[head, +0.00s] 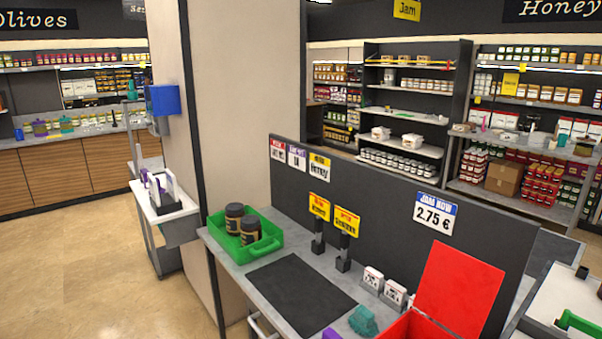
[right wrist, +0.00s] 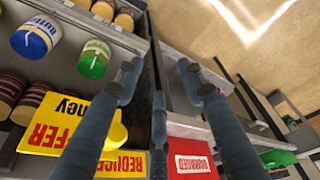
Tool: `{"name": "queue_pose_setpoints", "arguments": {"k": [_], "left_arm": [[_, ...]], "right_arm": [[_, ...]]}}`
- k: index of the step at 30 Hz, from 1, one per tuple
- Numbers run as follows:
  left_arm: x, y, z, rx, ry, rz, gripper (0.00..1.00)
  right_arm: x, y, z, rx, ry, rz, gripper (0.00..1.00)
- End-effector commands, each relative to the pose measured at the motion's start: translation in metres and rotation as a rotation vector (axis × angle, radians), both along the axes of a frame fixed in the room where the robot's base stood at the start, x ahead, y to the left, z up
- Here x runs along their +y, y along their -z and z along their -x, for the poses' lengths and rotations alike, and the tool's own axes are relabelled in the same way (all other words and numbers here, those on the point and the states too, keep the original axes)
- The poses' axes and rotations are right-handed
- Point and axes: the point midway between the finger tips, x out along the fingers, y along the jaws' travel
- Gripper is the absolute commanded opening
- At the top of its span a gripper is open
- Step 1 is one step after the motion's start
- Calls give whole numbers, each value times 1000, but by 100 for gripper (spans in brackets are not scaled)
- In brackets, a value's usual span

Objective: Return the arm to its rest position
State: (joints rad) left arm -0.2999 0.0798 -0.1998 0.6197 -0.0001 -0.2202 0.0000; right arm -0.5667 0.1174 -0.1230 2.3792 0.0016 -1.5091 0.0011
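My right gripper (right wrist: 159,82) shows in the right wrist view with its blue-grey fingers spread apart. Nothing is held between them. Behind the fingers are a shelf or counter edge, jars and price signs; the gripper appears apart from them, though the exact distance cannot be told. Neither of my arms nor grippers shows in the head view. My left gripper is not seen in any view.
The head view shows a grey counter (head: 225,236) with a green tray (head: 262,247) holding dark jars, a black mat (head: 300,293), sign holders and an open red box (head: 457,289). A pale pillar (head: 235,100) stands behind. Open floor (head: 80,255) lies to the left.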

Motion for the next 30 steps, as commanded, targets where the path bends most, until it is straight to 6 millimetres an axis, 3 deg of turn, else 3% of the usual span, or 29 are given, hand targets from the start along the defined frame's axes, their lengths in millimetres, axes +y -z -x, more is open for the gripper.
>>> {"name": "queue_pose_setpoints", "arguments": {"k": [11,14,16,20,24,27,30], "left_arm": [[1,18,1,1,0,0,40],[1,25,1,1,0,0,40],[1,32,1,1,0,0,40],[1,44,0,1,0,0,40],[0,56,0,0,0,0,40],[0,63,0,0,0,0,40],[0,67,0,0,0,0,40]], "right_arm": [[3,129,-6,47,-8,4,39],[2,181,0,67,-12,5,39],[1,227,11,85,-15,7,39],[-3,314,45,119,-22,11,39],[-12,391,97,156,-31,16,39],[-19,429,135,175,-35,20,39],[-25,452,167,190,-39,21,39]]}}
